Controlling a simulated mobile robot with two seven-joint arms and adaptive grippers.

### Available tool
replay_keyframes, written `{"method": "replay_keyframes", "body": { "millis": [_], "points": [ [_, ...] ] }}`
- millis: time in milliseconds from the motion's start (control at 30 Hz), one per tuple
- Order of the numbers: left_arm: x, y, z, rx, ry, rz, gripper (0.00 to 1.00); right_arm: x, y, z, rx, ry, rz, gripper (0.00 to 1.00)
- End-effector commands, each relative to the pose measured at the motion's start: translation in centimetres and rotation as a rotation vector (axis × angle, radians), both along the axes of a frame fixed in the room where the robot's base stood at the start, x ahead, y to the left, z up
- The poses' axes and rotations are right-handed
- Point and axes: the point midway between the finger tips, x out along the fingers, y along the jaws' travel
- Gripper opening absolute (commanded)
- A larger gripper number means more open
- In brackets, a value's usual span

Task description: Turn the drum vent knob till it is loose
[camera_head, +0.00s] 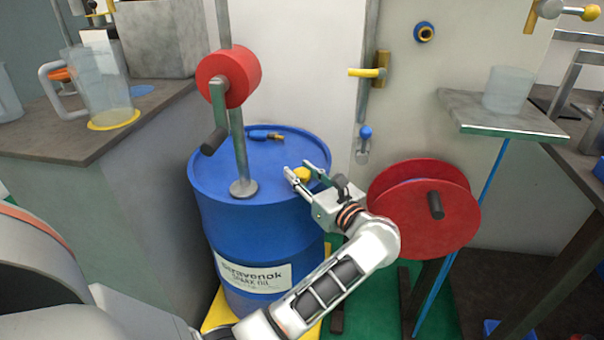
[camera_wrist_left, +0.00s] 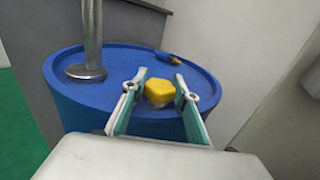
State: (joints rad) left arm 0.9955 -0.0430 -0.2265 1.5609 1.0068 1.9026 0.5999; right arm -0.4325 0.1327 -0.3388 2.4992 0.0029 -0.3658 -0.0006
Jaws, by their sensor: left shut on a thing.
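The blue drum (camera_head: 215,215) stands upright in the middle of the head view, with a pale label on its side. The yellow vent knob (camera_head: 302,174) sits on the drum's top near the right rim. In the left wrist view the knob (camera_wrist_left: 158,91) is between the two fingers. My left gripper (camera_head: 306,175) reaches in from the right side of the drum and is shut on the knob, with a finger on each side. The left gripper (camera_wrist_left: 157,93) also shows in its wrist view. My right gripper is not in view.
A pump post with a red cylinder (camera_head: 236,77) rises from the drum top, left of my gripper. A blue and yellow fitting (camera_head: 267,135) lies at the drum's back. A red reel (camera_head: 458,205) stands close right of my arm. A bench with a jug (camera_head: 100,80) is at left.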

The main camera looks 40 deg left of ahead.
Motion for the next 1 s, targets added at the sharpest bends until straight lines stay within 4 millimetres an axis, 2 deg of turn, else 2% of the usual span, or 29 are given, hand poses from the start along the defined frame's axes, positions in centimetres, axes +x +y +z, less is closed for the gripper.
{"method": "replay_keyframes", "body": {
  "millis": [133, 167, 200, 533, 667, 767, 1000],
  "points": [
    [0.0, 0.0, 0.0, 0.001, 0.002, -0.001, 0.08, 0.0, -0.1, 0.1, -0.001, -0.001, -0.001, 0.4],
    [0.0, 0.0, 0.0, 0.001, 0.002, -0.001, 0.37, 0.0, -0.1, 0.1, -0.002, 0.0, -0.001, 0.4],
    [0.0, 0.0, 0.0, 0.001, 0.002, -0.001, 0.46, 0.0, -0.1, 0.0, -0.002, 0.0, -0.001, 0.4],
    [0.0, -0.1, 0.0, 0.0, 0.001, -0.002, 0.46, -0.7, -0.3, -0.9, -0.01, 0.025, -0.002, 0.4],
    [-0.2, -0.8, -0.1, -0.001, 0.002, -0.004, 0.46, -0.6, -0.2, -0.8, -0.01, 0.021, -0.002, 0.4],
    [-0.5, -2.3, -0.1, -0.002, 0.003, -0.005, 0.46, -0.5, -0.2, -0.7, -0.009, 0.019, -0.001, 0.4],
    [-1.7, -7.0, -0.1, -0.003, 0.004, -0.004, 0.46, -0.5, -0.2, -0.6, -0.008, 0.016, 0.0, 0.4]
  ]
}}
